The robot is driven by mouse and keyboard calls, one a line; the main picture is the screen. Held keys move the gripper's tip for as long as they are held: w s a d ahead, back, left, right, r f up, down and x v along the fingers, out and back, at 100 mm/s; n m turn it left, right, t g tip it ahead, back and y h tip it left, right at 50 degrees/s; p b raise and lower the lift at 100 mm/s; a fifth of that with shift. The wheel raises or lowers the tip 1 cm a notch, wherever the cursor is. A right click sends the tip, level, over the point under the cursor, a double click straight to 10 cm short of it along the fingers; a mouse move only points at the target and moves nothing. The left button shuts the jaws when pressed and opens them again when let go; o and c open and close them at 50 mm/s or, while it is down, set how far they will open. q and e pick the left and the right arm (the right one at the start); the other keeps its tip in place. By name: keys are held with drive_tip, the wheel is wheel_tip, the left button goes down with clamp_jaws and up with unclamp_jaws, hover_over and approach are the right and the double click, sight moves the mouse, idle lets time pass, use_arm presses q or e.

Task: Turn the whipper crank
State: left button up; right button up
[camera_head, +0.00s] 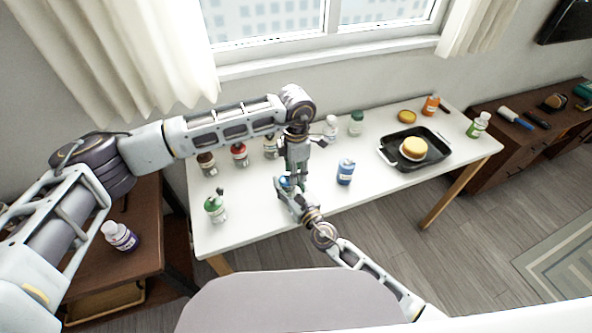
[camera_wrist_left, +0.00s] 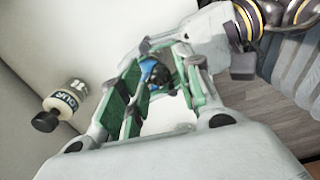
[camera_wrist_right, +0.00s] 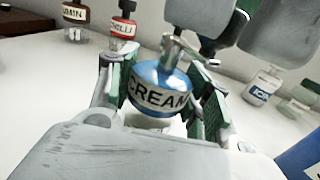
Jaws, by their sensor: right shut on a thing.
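The whipper is a blue, rounded container with a white "CREAM" band and a metal top, seen in the right wrist view (camera_wrist_right: 157,90). My right gripper (camera_wrist_right: 160,112) is shut on its body, a finger on each side. In the head view the right gripper (camera_head: 288,192) is at the table's front edge, and the arms mostly hide the whipper. My left gripper (camera_head: 292,178) points down from above, close over the whipper's top. In the left wrist view its green-padded fingers (camera_wrist_left: 160,88) are apart, with some blue of the whipper (camera_wrist_left: 152,72) between them.
A blue can (camera_head: 345,172) stands right of the grippers. A green-capped bottle (camera_head: 215,207) and several jars stand to the left and behind. A black pan (camera_head: 438,148) holding a yellow-topped item (camera_head: 413,148) is further right.

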idle(0.4)
use_arm(q)
drive_tip(key=shift+r, duration=5.95)
drive_tip(key=n, duration=1)
drive_tip(key=shift+f, duration=0.15)
drive_tip(key=shift+f, duration=6)
